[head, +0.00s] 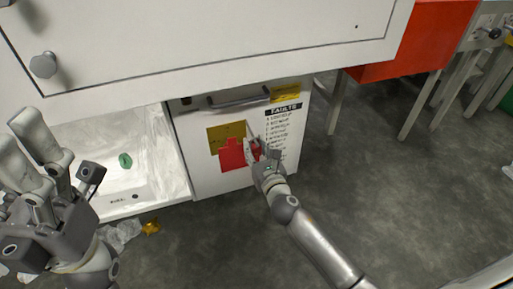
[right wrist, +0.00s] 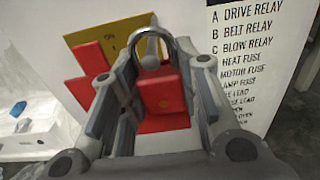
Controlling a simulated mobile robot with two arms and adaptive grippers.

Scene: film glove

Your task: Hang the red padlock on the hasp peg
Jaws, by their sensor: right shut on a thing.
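The red padlock (right wrist: 162,94) has a grey metal shackle (right wrist: 151,42) and shows between the fingers of my right gripper (right wrist: 160,85), which is shut on it. In the head view the padlock (head: 254,148) is small, and my right gripper (head: 262,159) holds it in front of the white door. A yellow plate (head: 224,133) with a red patch (head: 232,155) below it is on that door, just left of the gripper. My left gripper (head: 62,150) is open and empty at the left.
The white door (head: 205,180) has a bar handle (head: 238,97) and a FAULTS list (head: 284,122). A white cabinet front (head: 200,45) overhangs it. A pale open compartment (head: 150,150) holds a green piece (head: 125,160). Grey floor (head: 390,200) lies free at the right.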

